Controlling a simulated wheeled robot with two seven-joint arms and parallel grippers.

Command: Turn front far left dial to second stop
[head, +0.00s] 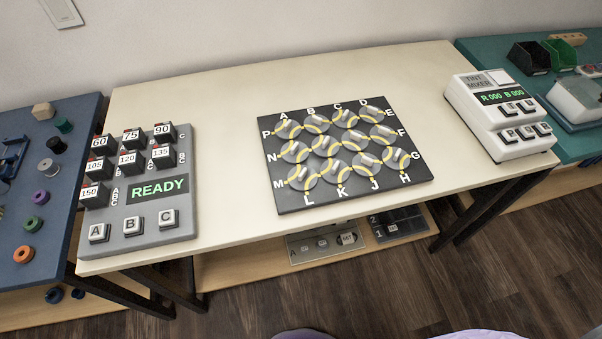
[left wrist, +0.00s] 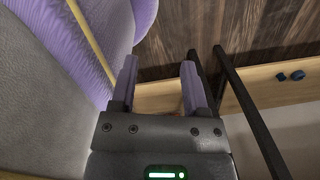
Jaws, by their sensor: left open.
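A dark board (head: 284,199) lies flat on the cream table, carrying rows of round grey dials with yellow curved bands. White letters run around its edge. The dial at the front far left (head: 302,177) sits beside the letter M, with L close in front of it. Its exact stop cannot be read at this size. My left gripper (left wrist: 159,82) shows in the left wrist view, its two purple fingers apart with nothing between them. It points down past the table toward the floor, away from the board. My right gripper is in neither view.
A grey button panel (head: 158,240) reading READY stands left on the table (head: 225,140). A white tint mixer (head: 500,120) stands at the right end. Table around the board is clear. A lower wooden shelf (head: 235,268) holds flat plates. Side tables hold small parts.

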